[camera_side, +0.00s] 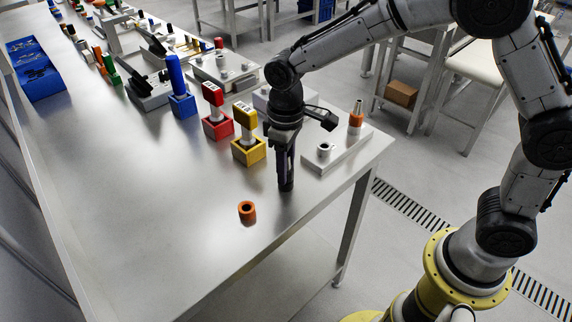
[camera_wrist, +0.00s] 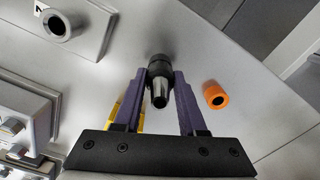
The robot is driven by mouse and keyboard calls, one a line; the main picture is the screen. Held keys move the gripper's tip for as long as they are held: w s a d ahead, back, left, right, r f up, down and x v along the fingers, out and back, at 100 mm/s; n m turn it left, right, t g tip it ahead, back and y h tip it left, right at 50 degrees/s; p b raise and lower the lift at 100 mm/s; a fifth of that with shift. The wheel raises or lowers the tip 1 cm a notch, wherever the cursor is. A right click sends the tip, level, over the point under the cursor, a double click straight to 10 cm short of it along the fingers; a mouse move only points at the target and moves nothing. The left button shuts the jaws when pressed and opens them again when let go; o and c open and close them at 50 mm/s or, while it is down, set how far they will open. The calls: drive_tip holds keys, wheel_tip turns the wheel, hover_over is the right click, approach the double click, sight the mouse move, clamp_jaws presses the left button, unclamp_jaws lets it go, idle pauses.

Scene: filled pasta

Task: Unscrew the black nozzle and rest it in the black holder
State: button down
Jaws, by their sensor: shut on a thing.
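My gripper (camera_wrist: 163,76) has its purple fingers closed on the black nozzle (camera_wrist: 159,95), whose metal tip points up toward the wrist camera. In the side view my gripper (camera_side: 286,178) points straight down close to the table's near right edge. A black cylindrical piece (camera_side: 287,186) shows below the fingers, at or just above the table. In the wrist view a black round part (camera_wrist: 159,60) shows just beyond the fingertips. I cannot tell whether this is the black holder or the nozzle's own base, nor whether the nozzle is seated.
An orange hollow holder (camera_side: 247,211) stands close by; the wrist view shows it too (camera_wrist: 215,95). A grey plate (camera_side: 350,153) carries an empty light socket (camera_side: 324,150) and an orange nozzle (camera_side: 356,117). Yellow (camera_side: 248,150) and red (camera_side: 217,130) blocks stand behind. The table's left front is clear.

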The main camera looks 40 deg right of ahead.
drive_tip(key=shift+f, duration=0.35)
idle(0.3)
drive_tip(key=shift+c, duration=0.8)
unclamp_jaws()
drive_tip(key=shift+r, duration=0.15)
drive_tip(key=shift+r, duration=3.55)
